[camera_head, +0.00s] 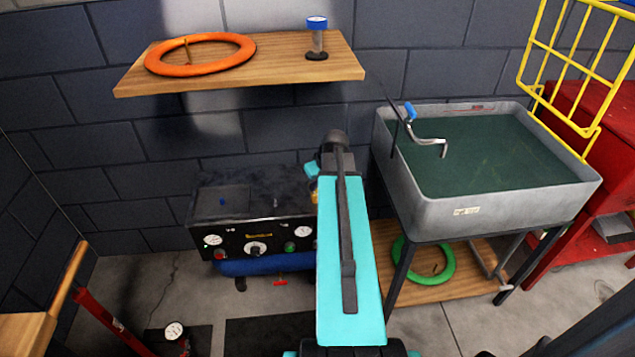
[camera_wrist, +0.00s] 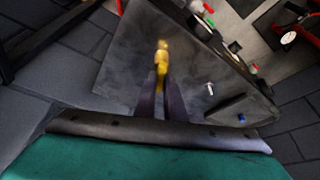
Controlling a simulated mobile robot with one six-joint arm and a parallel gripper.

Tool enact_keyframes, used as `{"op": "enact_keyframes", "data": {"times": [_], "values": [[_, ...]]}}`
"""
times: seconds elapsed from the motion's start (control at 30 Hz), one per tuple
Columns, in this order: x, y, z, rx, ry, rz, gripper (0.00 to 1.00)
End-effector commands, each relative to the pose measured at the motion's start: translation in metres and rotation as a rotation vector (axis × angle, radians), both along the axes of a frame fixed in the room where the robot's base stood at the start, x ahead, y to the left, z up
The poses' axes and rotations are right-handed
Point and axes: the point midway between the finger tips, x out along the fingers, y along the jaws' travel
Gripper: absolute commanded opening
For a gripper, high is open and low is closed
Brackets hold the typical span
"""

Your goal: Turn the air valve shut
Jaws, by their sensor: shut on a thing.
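The air valve, a small yellow and brass piece (camera_wrist: 162,56), stands at the top of the dark compressor in the wrist view. My gripper (camera_wrist: 161,82) has its two dark fingers closed on the valve's yellow lower part. In the head view only a sliver of yellow (camera_head: 315,197) shows beside my teal arm, at the compressor's right end. My arm hides the fingers and most of the valve there. How far the valve is turned cannot be told.
The compressor (camera_head: 260,238) has gauges and knobs on its front and a blue tank below. A grey sink (camera_head: 470,212) stands close on the right. A wooden shelf (camera_head: 280,75) with an orange ring (camera_head: 228,41) hangs above. A red stand (camera_head: 110,320) is at lower left.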

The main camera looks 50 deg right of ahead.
Motion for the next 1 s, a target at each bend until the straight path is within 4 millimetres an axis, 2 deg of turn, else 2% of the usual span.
{"op": "enact_keyframes", "data": {"times": [0.6,1.0], "values": [[0.0008,0.0040,0.0006,-0.002,0.003,-0.391,0.00],[0.0011,0.0042,-0.0005,-0.001,0.004,-0.485,0.00]]}}
